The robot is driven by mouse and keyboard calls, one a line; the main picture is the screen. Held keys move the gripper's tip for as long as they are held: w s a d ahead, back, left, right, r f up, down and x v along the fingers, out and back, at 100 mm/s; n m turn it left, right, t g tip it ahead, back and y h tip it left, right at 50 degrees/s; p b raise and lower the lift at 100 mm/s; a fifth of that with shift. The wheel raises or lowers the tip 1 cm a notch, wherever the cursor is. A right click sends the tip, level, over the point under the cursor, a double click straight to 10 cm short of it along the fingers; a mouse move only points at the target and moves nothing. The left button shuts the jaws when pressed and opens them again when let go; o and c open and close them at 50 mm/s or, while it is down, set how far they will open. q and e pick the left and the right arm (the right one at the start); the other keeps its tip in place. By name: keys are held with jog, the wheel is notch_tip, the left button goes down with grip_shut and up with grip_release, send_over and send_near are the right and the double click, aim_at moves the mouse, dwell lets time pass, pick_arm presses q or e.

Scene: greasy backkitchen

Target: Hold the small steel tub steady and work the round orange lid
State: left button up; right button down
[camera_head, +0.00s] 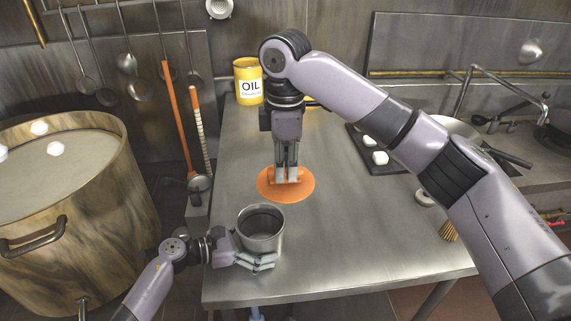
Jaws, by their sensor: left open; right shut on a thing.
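The small steel tub (262,241) stands upright and uncovered near the left front of the steel table. My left gripper (262,258) is open at the tub's lower front left side, its fingers beside the wall; I cannot tell whether they touch it. The round orange lid (304,190) is behind the tub and a little to the right, apart from it, lying flat low over the table. My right gripper (287,174) points down and is shut on the lid, at the raised part in its middle. I cannot tell whether the lid touches the table.
A large pot (130,208) stands on the left beside the table (345,260). A yellow oil can (248,88) is at the back. A dark tray (368,133) with white pieces lies right of the lid. The table's front middle is clear.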

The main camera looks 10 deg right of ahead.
pick_arm(q)
jog(key=v, duration=1.1)
jog(key=shift+s+a+r, duration=0.1)
jog(key=shift+a, duration=0.25)
